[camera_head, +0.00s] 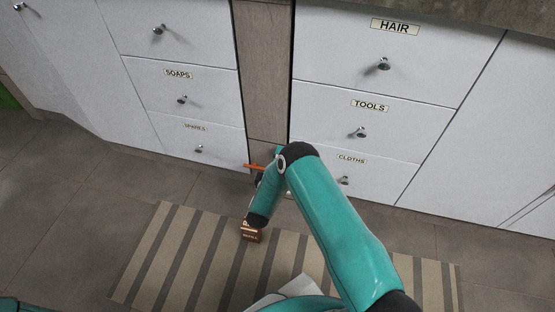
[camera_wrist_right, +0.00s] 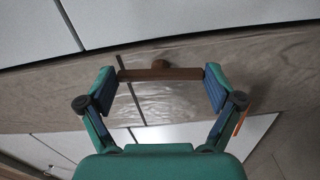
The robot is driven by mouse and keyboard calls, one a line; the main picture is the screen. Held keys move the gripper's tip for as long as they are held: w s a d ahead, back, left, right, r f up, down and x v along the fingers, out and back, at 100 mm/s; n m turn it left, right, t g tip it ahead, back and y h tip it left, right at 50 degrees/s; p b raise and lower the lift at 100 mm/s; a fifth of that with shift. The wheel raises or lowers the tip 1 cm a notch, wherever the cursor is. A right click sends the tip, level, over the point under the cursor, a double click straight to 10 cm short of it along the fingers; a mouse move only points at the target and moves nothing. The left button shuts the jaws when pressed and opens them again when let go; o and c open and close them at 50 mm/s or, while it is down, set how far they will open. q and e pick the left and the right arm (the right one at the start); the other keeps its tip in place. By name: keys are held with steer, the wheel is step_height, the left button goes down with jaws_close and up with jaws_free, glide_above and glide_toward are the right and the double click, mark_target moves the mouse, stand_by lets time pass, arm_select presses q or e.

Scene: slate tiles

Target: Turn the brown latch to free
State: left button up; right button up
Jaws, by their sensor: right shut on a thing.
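The brown latch (camera_wrist_right: 185,74) is a short bar with a round knob at its middle, in the right wrist view. It lies crosswise in that picture, in front of the tan panel. My right gripper (camera_wrist_right: 161,77) has one finger at each end of the bar and is shut on it. An orange strip (camera_wrist_right: 240,122) shows beside the right-hand finger, and in the head view an orange strip (camera_head: 253,166) sticks out left of my arm. In the head view my right arm hides the latch and most of the gripper. My left gripper is out of view.
White drawers labelled SOAPS (camera_head: 210,87), TOOLS (camera_head: 410,125) and others flank the tan panel (camera_head: 264,80), with knobs sticking out. A brown lettered box (camera_head: 250,235) shows below my forearm, over the striped mat (camera_head: 180,260). The floor left of the mat is clear.

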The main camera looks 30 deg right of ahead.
steer(key=shift+a+f+n, duration=0.2)
steer(key=shift+n, duration=0.5)
steer(key=o, duration=0.8)
steer(key=shift+d, duration=0.1)
steer(key=v, duration=1.2)
steer(key=shift+s, duration=0.1)
